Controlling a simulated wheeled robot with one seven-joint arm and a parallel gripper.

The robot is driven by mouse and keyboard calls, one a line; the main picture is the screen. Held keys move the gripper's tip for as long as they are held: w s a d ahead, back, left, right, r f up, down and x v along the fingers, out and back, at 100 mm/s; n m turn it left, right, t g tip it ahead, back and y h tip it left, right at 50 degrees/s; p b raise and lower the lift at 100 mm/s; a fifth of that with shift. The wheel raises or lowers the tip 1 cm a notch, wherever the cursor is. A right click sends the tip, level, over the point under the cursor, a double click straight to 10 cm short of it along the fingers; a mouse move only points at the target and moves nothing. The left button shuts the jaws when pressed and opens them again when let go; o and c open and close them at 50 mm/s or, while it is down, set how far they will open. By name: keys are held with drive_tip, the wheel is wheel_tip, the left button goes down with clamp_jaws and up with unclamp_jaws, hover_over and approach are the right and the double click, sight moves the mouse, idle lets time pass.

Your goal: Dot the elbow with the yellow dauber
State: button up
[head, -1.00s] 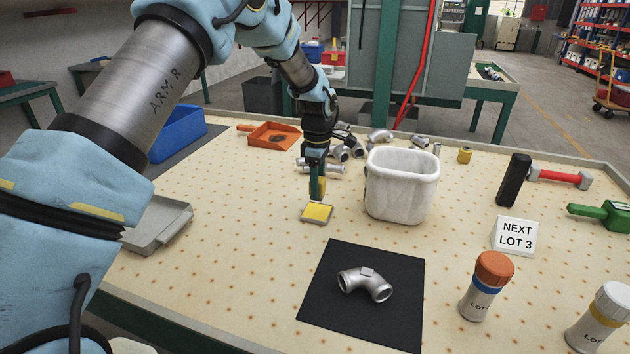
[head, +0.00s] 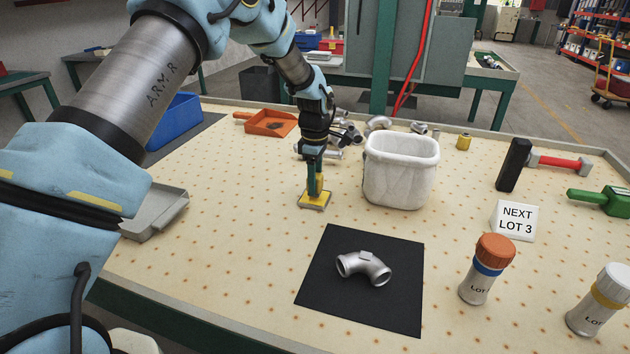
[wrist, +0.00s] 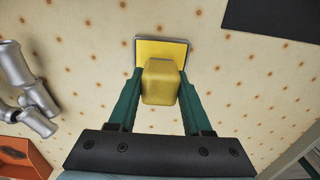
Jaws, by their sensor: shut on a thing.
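The elbow (head: 364,268) is a silver pipe casting lying on a black mat (head: 340,305) at the front middle of the table. My gripper (head: 314,188) is shut on the yellow dauber (wrist: 161,82), a yellow block between the green fingers in the wrist view. The dauber is upright over the yellow ink pad (head: 315,204), a flat square tray, and its lower end appears to meet the pad. The pad also shows beyond the dauber in the wrist view (wrist: 173,49). The dauber's tip is hidden. The elbow is nearer the camera than my gripper, apart from it.
A white bin (head: 400,175) stands close right of my gripper. Several silver fittings (head: 345,135) and an orange tray (head: 270,124) lie behind. The table between pad and mat is clear.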

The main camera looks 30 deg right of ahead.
drive_tip(key=shift+f+b, duration=0.3)
drive_tip(key=shift+f, duration=0.3)
idle(1.3)
drive_tip(key=shift+r, duration=0.1)
drive_tip(key=shift+r+p, duration=2.05)
drive_tip(key=shift+r, duration=1.45)
